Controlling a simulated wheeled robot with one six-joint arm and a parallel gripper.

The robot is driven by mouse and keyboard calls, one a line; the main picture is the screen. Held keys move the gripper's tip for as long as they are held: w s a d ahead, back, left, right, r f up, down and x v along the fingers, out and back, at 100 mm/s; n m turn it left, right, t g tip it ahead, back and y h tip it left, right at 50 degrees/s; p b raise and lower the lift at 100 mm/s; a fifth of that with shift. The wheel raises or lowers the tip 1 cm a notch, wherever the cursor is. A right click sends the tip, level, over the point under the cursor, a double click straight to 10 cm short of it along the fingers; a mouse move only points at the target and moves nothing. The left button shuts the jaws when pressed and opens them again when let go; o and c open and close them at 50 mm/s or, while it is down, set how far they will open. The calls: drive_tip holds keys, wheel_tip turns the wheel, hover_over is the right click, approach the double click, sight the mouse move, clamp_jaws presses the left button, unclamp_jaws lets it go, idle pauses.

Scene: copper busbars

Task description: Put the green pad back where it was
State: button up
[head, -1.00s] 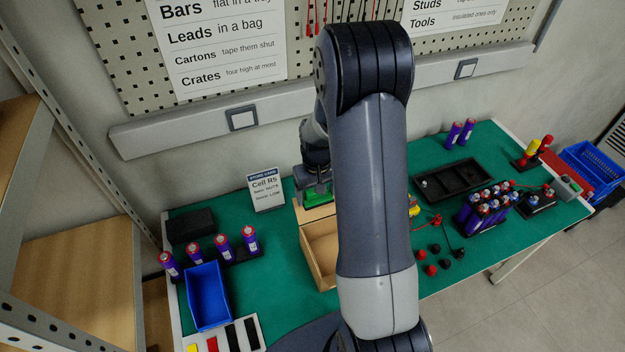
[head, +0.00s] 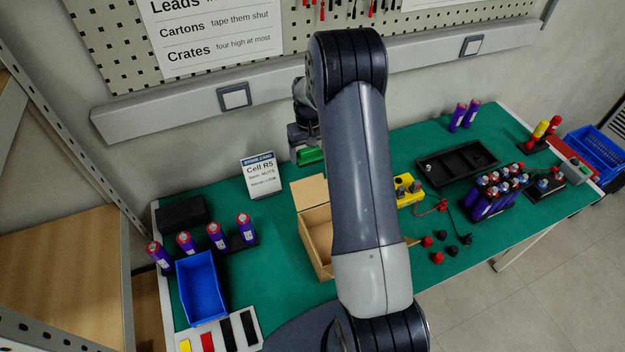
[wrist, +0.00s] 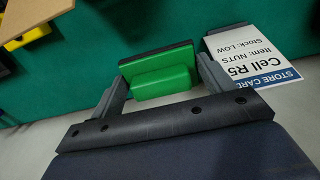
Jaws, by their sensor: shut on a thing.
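The green pad (wrist: 162,80) is a bright green block with a dark backing, held between the two fingers of my gripper (wrist: 163,85) in the wrist view. In the head view the green pad (head: 309,156) shows just left of my arm, near the far edge of the table and behind the cardboard box. My gripper (head: 306,146) is shut on it, and the pad appears raised above the table. My arm link hides part of the gripper and the area to its right.
An open cardboard box (head: 318,235) stands below the pad. A store card (head: 261,176) stands to the left. A blue bin (head: 202,289), purple cells (head: 217,236), a black tray (head: 457,164) and a yellow device (head: 405,190) are on the green table (head: 278,290).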

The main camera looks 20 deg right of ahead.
sight(312, 150)
drive_tip(key=w+d+f, duration=0.1)
drive_tip(key=f, duration=0.2)
drive_tip(key=w+d+f, duration=0.1)
drive_tip(key=w+f, duration=0.1)
drive_tip(key=f, duration=0.1)
drive_tip(key=w+d+f, duration=0.1)
drive_tip(key=f, duration=0.3)
drive_tip(key=shift+w, duration=0.3)
wheel_tip(312, 150, down, 4)
drive_tip(key=shift+f+p, duration=0.1)
drive_tip(key=shift+p, duration=0.3)
drive_tip(key=shift+f+b, duration=0.25)
drive_tip(key=shift+b, duration=0.15)
drive_tip(key=o, duration=1)
drive_tip(key=shift+r, duration=0.1)
drive_tip(key=shift+c, duration=0.2)
wheel_tip(312, 150, up, 12)
drive_tip(key=b, duration=0.2)
drive_tip(key=shift+r, duration=0.15)
